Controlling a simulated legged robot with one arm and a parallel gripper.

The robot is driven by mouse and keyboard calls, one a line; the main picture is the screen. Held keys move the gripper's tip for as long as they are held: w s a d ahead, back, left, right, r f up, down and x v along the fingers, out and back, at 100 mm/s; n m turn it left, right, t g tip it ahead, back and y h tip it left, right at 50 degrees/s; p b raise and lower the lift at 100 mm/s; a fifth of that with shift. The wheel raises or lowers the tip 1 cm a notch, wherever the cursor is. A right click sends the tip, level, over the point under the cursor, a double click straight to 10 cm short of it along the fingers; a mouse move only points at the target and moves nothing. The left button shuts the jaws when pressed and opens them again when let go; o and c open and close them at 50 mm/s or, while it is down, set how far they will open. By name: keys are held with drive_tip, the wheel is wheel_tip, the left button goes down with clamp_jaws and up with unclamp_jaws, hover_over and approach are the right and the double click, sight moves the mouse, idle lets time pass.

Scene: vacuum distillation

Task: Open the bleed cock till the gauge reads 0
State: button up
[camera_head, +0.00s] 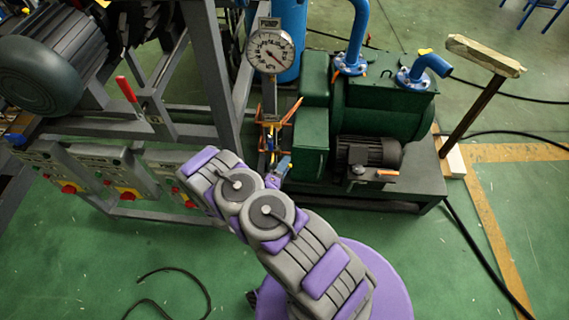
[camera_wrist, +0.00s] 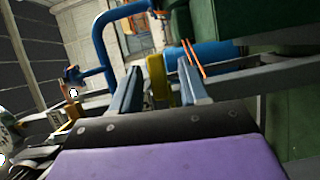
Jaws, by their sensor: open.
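The round white gauge (camera_head: 271,50) stands on a grey post in the head view. Its needle seems to point to the lower right; the numbers are too small to read. Below it are orange pieces and a small yellow part (camera_head: 269,123), likely at the bleed cock, though I cannot be sure. My gripper (camera_head: 280,168) is just below this part, mostly hidden by my arm. In the wrist view my gripper (camera_wrist: 160,88) is open, its two grey fingers apart. A yellow part (camera_wrist: 157,78) shows between the fingers. I cannot tell whether they touch it.
A green pump (camera_head: 385,110) with blue pipes stands right of the gauge. A grey frame with a red lever (camera_head: 126,89) and control panels with red knobs (camera_head: 68,187) stand at left. A wooden-topped post (camera_head: 485,55) is at right. The green floor in front is mostly clear.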

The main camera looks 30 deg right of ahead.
drive_tip(key=shift+w+d, duration=0.4)
drive_tip(key=shift+w, duration=0.25)
drive_tip(key=d, duration=0.2)
drive_tip(key=shift+d+f, duration=0.1)
drive_tip(key=shift+d, duration=0.3)
drive_tip(key=c, duration=0.5)
drive_tip(key=shift+a, duration=0.15)
drive_tip(key=c, duration=0.3)
drive_tip(key=shift+a, duration=0.45)
clamp_jaws()
drive_tip(key=shift+w, duration=0.1)
